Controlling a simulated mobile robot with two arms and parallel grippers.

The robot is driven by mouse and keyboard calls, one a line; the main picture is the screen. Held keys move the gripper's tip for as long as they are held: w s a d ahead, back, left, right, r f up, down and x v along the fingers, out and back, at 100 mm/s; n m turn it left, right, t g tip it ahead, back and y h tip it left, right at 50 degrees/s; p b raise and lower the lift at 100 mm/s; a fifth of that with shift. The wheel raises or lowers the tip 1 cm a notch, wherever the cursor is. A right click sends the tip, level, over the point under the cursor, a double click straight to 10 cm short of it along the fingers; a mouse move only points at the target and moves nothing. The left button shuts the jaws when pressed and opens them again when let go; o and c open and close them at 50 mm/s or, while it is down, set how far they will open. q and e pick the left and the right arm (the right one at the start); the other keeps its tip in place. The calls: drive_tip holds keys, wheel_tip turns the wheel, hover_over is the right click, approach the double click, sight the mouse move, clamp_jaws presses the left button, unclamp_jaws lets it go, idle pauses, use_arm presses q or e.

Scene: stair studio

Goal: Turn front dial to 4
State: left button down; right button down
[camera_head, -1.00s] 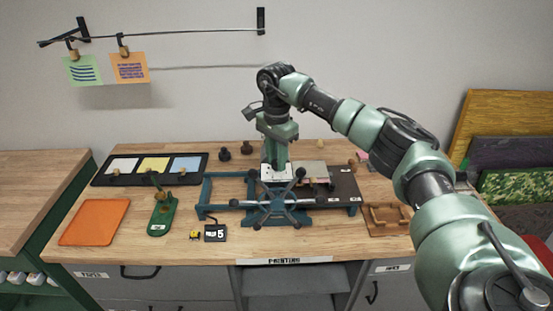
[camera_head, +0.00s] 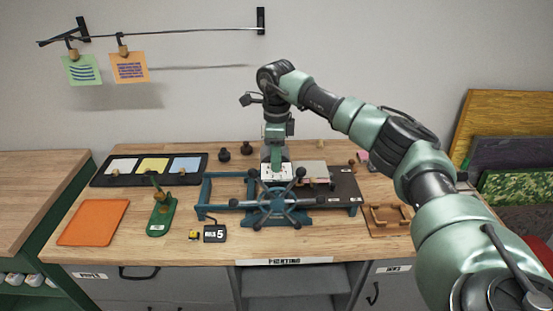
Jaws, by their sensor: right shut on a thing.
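My right gripper (camera_head: 275,165) points straight down at a small white plate (camera_head: 285,174) at the back of the blue hand press. It is shut on a small part there, which I take to be the front dial. The fingers and wrist hide most of that dial, and its setting cannot be read. The blue press with its spoked wheel (camera_head: 276,207) stands in front of the gripper. A small black block showing 5 (camera_head: 215,234) stands at the front left of the press. My left gripper is not in view.
An orange mat (camera_head: 93,222), a green stapler-like tool (camera_head: 161,215) and a black tray with coloured pads (camera_head: 112,181) lie to the left. Two dark knobs (camera_head: 246,148) stand behind the press. A wooden holder (camera_head: 390,220) is at the right. Bare table shows at the front.

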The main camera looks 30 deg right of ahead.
drive_tip(key=m, duration=1.4)
drive_tip(key=shift+m, duration=0.3)
drive_tip(key=m, duration=0.3)
drive_tip(key=shift+m, duration=0.3)
drive_tip(key=m, duration=0.3)
drive_tip(key=shift+m, duration=0.4)
drive_tip(key=m, duration=0.3)
drive_tip(key=shift+m, duration=2.2)
